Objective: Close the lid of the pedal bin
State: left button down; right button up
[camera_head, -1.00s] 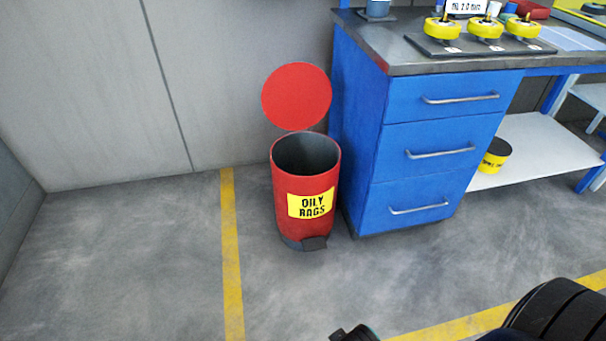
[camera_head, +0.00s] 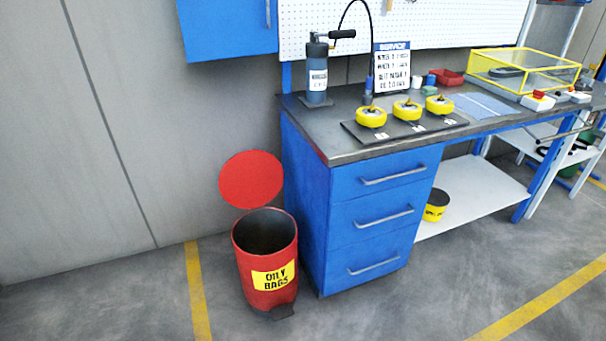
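The red pedal bin (camera_head: 243,270) stands on the floor against the left side of the blue drawer cabinet. It carries a yellow label reading "OILY RAGS". Its round red lid (camera_head: 251,179) is raised at the back, standing open near the grey wall. The dark inside of the bin is visible from above. A dark pedal (camera_head: 279,313) sits at the bin's front foot. Neither of my grippers is in view.
A wall cabinet (camera_head: 227,28) hangs above. Floor left and in front of the bin is clear, with yellow lines (camera_head: 197,295).

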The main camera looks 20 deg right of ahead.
aim_at(251, 179)
jog(key=i+j+z, duration=0.1)
jog(key=z, duration=0.4)
jog(key=i+j+z, duration=0.15)
jog(key=z, duration=0.3)
jog(key=i+j+z, duration=0.2)
jog(key=z, duration=0.3)
jog(key=j+z, duration=0.3)
jog(key=z, duration=0.2)
jog(key=i+j+z, duration=0.2)
jog(key=j, duration=0.55)
jog(key=j+z, duration=0.2)
jog(key=j, duration=0.5)
jog(key=j+z, duration=0.2)
jog(key=j, duration=0.5)
jog(key=k+j+z, duration=0.2)
jog(key=j, duration=0.55)
jog(key=j+z, duration=0.2)
jog(key=j, duration=0.55)
jog(key=k+j, duration=0.1)
jog(key=j, duration=0.65)
jog(key=k+j, duration=0.15)
jog(key=j, duration=0.25)
